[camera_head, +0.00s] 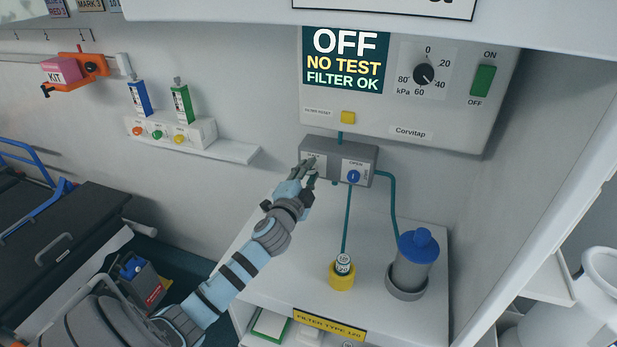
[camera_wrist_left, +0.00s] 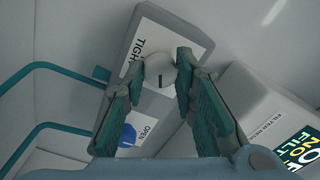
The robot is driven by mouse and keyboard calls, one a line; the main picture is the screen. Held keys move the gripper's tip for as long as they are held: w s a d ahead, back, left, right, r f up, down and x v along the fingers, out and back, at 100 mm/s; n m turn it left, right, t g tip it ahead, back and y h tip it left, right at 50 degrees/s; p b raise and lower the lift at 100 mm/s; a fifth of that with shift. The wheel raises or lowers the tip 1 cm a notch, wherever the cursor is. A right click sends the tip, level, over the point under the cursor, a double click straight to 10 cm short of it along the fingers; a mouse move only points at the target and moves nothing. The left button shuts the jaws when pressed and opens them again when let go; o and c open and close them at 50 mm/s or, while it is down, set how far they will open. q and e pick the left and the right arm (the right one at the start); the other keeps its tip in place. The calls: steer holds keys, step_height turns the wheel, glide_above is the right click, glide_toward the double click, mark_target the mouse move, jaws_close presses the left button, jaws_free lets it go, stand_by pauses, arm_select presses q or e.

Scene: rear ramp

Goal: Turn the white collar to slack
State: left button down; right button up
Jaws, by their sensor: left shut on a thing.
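The white collar (camera_wrist_left: 160,67) sits on the face of a grey block (camera_head: 367,152) under the wall panel. In the left wrist view it is round, with a short dark mark. My left gripper (camera_head: 306,168) is at the block's left half and hides the collar in the head view. My right gripper is not in view.
A blue knob (camera_head: 353,176) marked OPEN is on the block's right half. Teal tubes run down to a yellow-based vial (camera_head: 342,278) and a blue-capped canister (camera_head: 416,262). The panel (camera_head: 450,110) above reads OFF, NO TEST, FILTER OK. A small shelf (camera_head: 235,152) is left.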

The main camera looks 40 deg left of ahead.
arm_select(q)
steer(key=n+b, duration=0.4)
steer(key=n, duration=0.7)
steer(key=shift+n, duration=0.4)
steer(key=c, duration=1.3)
jaws_free()
steer(key=v, duration=1.2)
steer(key=shift+f, duration=0.1)
